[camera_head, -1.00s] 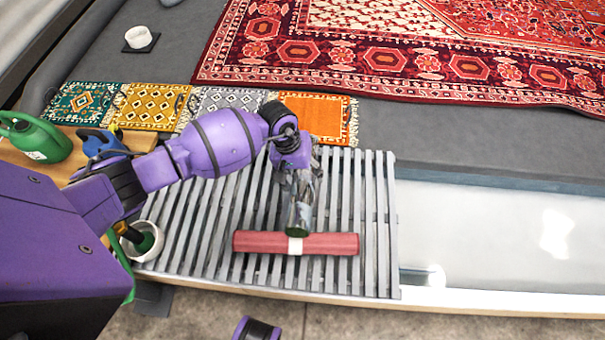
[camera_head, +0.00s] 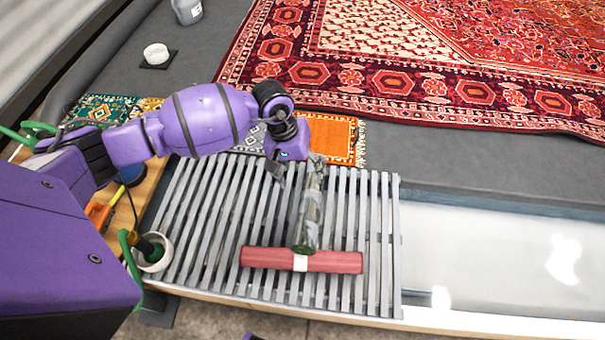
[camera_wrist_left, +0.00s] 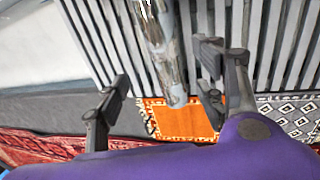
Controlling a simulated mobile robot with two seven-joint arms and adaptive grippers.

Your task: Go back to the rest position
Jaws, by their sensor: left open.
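My left gripper (camera_wrist_left: 165,68) is open in the left wrist view, its dark fingers wide apart. In the head view it is mostly hidden under my purple left wrist, with one dark finger (camera_head: 276,168) showing above the slatted grey rack (camera_head: 215,215). A mottled, shiny tube (camera_head: 310,208) is beside it, reaching toward a rolled red bundle with a white band (camera_head: 335,262) on the rack. My right gripper is out of view.
Small mats lie behind the rack, including an orange one (camera_head: 335,138). A large red patterned rug (camera_head: 400,85) covers the floor beyond. At left are a white pot (camera_head: 158,256) with a brush and an orange item (camera_head: 97,212). The pale basin (camera_head: 500,255) at right is clear.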

